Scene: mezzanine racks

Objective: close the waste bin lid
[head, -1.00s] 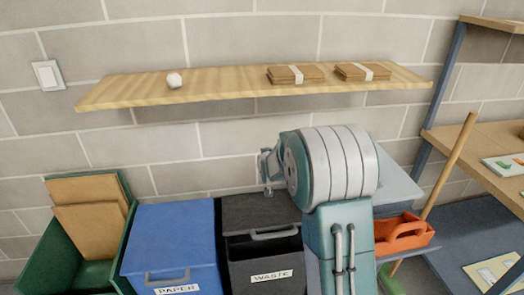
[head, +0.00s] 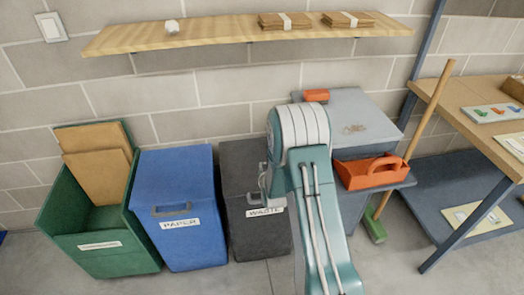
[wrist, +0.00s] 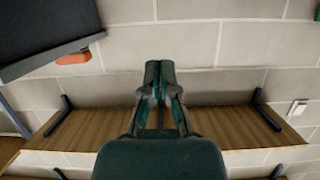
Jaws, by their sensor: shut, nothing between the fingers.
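The black waste bin (head: 268,238) stands on the floor in the head view, right of the blue paper bin. Its lid (head: 240,160) lies down over the top, with its grey handle just above the WASTE label, much like the paper bin's closed lid. My gripper (head: 264,188) is at the lid's right front side, partly hidden by my arm. Whether it touches the lid I cannot tell. In the wrist view my gripper (wrist: 160,72) has its fingers together and empty, with the wall and wooden shelf behind them.
The blue paper bin (head: 190,245) and green cardboard bin (head: 110,262) stand to the left. A grey cabinet (head: 365,108) with an orange tray (head: 370,176) stands to the right, beside a broom (head: 425,135). A wall shelf (head: 215,37) runs above.

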